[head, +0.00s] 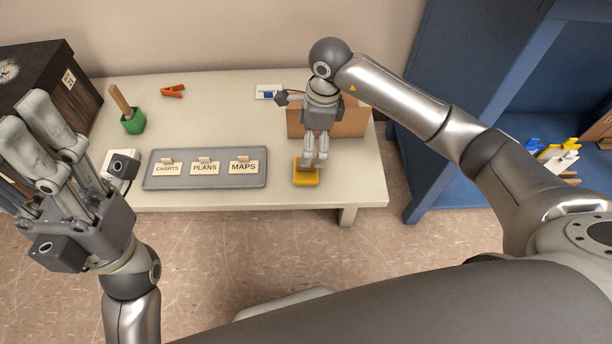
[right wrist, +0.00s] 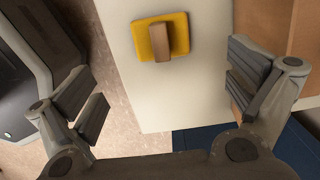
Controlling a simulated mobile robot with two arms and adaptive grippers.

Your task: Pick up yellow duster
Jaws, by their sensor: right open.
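The yellow duster (head: 306,177) lies on the white table near its front right edge. It is a yellow pad with a brown block handle on top, seen whole in the right wrist view (right wrist: 161,37). My right gripper (head: 312,163) is above the duster, pointing down, and partly covers it in the head view. In the right wrist view its fingers (right wrist: 168,88) are wide apart and empty, with the duster beyond the gap between them. My left gripper (head: 40,135) is raised at the left, its fingers apart, with nothing seen in it.
A grey tray (head: 205,184) with cards marked CHARTS, PLANS and MAPS lies left of the duster. A brown box (head: 352,120) stands behind my right gripper. A green pot (head: 133,122), a red clip (head: 173,91) and a dark box (head: 62,88) are further left. A blue shelf (head: 450,90) stands right.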

